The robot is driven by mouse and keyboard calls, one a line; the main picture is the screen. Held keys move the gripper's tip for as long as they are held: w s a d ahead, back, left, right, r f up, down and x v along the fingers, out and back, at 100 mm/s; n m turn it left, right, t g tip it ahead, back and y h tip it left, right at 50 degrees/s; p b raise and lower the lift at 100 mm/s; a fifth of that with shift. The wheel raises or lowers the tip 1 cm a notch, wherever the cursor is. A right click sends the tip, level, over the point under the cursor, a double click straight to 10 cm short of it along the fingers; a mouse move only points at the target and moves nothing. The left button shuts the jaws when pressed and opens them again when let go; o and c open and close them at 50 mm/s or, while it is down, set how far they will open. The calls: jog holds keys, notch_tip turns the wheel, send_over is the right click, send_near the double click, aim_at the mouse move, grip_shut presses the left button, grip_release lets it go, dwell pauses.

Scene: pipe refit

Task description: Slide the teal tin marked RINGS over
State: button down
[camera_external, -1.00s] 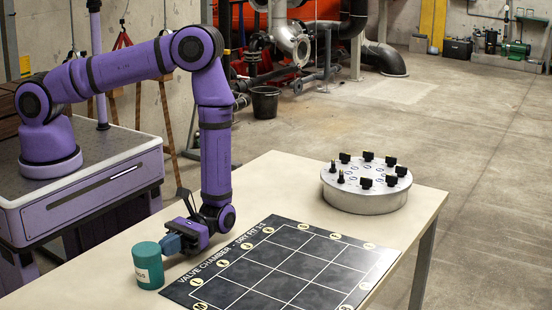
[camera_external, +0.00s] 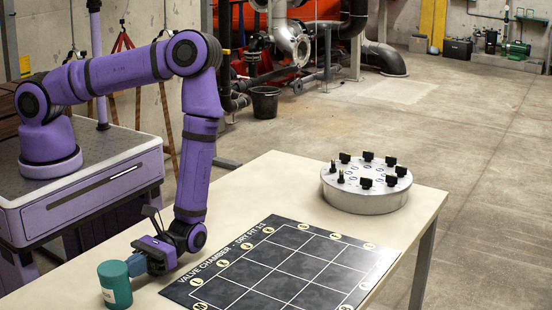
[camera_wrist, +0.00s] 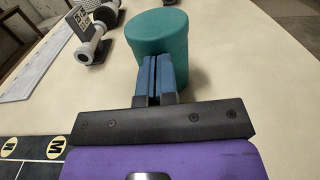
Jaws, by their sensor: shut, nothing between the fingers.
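The teal tin (camera_external: 115,285) stands upright on the table near its front left edge, with part of a pale label facing the outside camera. In the wrist view the tin (camera_wrist: 160,40) is straight ahead of my fingers, and its label is hidden. My gripper (camera_external: 130,265) is low over the table, to the right of the tin. Its blue fingers (camera_wrist: 160,75) are shut with nothing between them. Their tips are at the tin's side and appear to touch it.
The black grid mat (camera_external: 290,265) lies to the right of my gripper. A round grey fixture (camera_external: 366,187) with black knobs stands at the table's far right. In the wrist view, grey pipe fittings (camera_wrist: 92,35) and a pale strip (camera_wrist: 35,68) lie to the left of the tin. Bare table lies right of the tin there.

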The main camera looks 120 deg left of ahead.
jog(key=shift+d, duration=0.75)
jog(key=a, duration=1.4)
jog(key=shift+w, duration=0.1)
jog(key=s+d+r+m+g+y, duration=0.15)
jog(key=r+m+y, duration=0.25)
jog(key=r, duration=0.6)
jog(key=s+r+m+g+y, duration=0.1)
jog(key=s+r+m+y, duration=0.2)
jog(key=r, duration=0.6)
jog(key=s+d+r+m+g+y, duration=0.15)
jog(key=r+m+y, duration=0.25)
jog(key=r, duration=0.6)
jog(key=s+a+r+m+t+y, duration=0.1)
jog(key=s+r+m+t+y, duration=0.5)
jog(key=s+r, duration=1)
jog(key=shift+s+a+m+t+y, duration=0.4)
jog(key=shift+s+t+y, duration=0.1)
jog(key=shift+s+t, duration=1.45)
